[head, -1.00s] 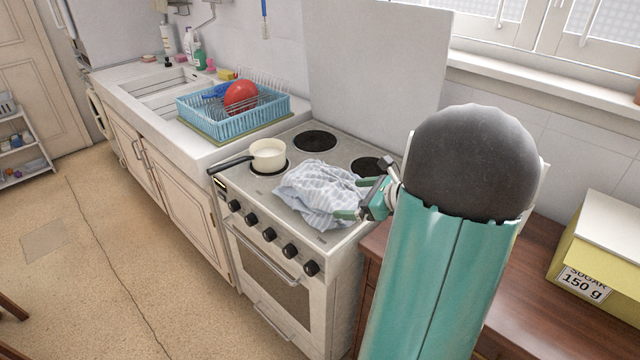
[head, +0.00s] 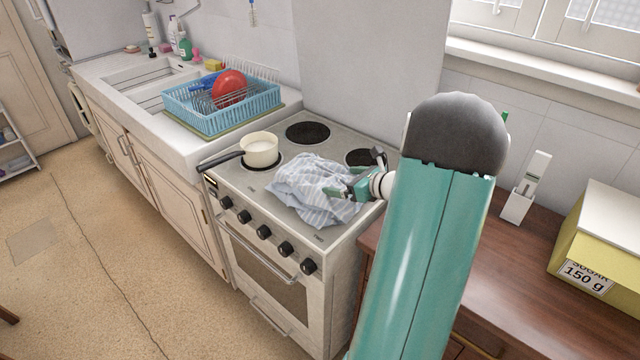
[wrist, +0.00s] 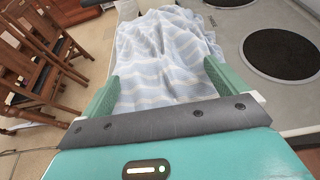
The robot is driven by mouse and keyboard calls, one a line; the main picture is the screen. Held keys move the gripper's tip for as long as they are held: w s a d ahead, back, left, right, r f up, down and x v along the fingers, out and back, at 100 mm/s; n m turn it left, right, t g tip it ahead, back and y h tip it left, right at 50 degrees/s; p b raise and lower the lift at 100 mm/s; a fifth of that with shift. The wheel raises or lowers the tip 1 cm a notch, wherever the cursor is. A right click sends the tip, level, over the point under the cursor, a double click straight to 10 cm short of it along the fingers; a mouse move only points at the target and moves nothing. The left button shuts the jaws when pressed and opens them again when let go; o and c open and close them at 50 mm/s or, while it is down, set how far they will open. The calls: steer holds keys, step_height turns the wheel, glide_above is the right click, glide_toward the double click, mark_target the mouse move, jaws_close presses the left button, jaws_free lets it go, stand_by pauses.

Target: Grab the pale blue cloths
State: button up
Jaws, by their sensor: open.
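A pale blue striped cloth (head: 312,192) lies crumpled on the front right of the stove top. Only one heap shows; I cannot tell whether it is more than one cloth. My gripper (head: 350,188) is open at the cloth's right side in the head view. In the wrist view the cloth (wrist: 165,60) fills the space ahead of and between the two green fingers (wrist: 160,88). I cannot tell whether the fingers touch it.
A cream saucepan (head: 260,149) with a dark handle stands on the burner left of the cloth. A blue dish rack (head: 225,110) is by the sink. A wooden counter (head: 500,290) with a yellow sugar box (head: 600,245) is at right. The stove's back burners are bare.

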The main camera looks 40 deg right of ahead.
mark_target(324, 176)
steer(key=x, duration=0.6)
steer(key=shift+d+r, duration=0.15)
steer(key=shift+d, duration=0.05)
steer(key=c, duration=1.3)
steer(key=shift+o, duration=0.2)
steer(key=shift+r, duration=0.1)
